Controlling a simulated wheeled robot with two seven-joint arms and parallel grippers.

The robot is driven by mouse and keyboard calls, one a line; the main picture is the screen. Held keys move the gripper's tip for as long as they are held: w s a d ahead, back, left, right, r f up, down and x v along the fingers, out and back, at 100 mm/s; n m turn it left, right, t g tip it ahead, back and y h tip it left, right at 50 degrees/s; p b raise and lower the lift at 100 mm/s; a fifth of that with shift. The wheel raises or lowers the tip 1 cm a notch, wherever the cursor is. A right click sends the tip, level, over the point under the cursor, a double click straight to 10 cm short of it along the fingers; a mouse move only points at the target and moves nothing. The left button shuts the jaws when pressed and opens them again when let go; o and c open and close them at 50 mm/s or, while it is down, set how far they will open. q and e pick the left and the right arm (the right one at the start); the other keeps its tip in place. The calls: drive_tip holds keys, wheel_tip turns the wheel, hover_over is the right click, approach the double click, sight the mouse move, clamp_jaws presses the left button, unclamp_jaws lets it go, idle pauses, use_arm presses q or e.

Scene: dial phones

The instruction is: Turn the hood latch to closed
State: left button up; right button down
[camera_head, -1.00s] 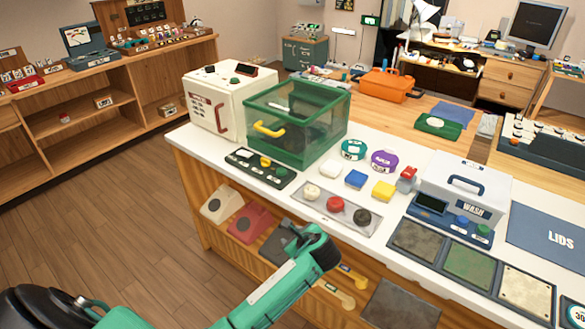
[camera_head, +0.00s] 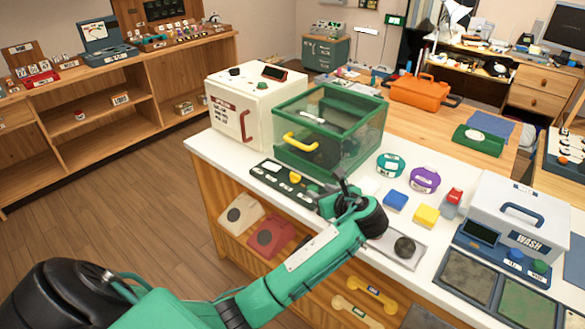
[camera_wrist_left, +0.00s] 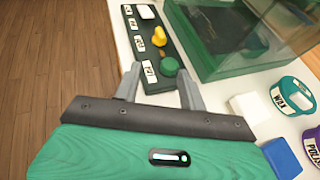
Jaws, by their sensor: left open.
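The hood (camera_head: 360,135) is a green-framed clear box with a yellow handle (camera_head: 301,142), standing on the white counter. A dark labelled control panel (camera_head: 270,181) lies in front of it, with a yellow knob (camera_head: 295,177); no part here is clearly marked as the hood latch. The wrist view shows the panel (camera_wrist_left: 140,50) with its yellow knob (camera_wrist_left: 158,37) and a round green knob (camera_wrist_left: 168,66). My left gripper (camera_head: 341,181) is open and empty at the panel's near right end. Its fingertips (camera_wrist_left: 158,78) straddle the green knob's end in that view; contact cannot be told.
A cream machine (camera_head: 250,105) stands left of the hood. Blue (camera_head: 396,201) and yellow (camera_head: 426,216) blocks, round tins (camera_head: 424,179) and a grey WASH box (camera_head: 515,210) stand to the right. My left arm hides part of the knob tray (camera_head: 410,250).

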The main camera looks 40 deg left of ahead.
use_arm(q)
drive_tip(key=shift+w+a, duration=0.45)
drive_tip(key=shift+a, duration=0.3)
drive_tip(key=shift+w+a, duration=0.15)
drive_tip(key=shift+a, duration=0.15)
approach(297, 176)
drive_tip(key=shift+x, duration=0.9)
drive_tip(key=x, duration=0.5)
drive_tip(key=shift+w+a+f, duration=0.1)
drive_tip(key=shift+a, duration=0.15)
drive_tip(key=shift+x, duration=0.75)
use_arm(e)
drive_tip(key=shift+s+a, duration=0.15)
drive_tip(key=shift+a, duration=0.25)
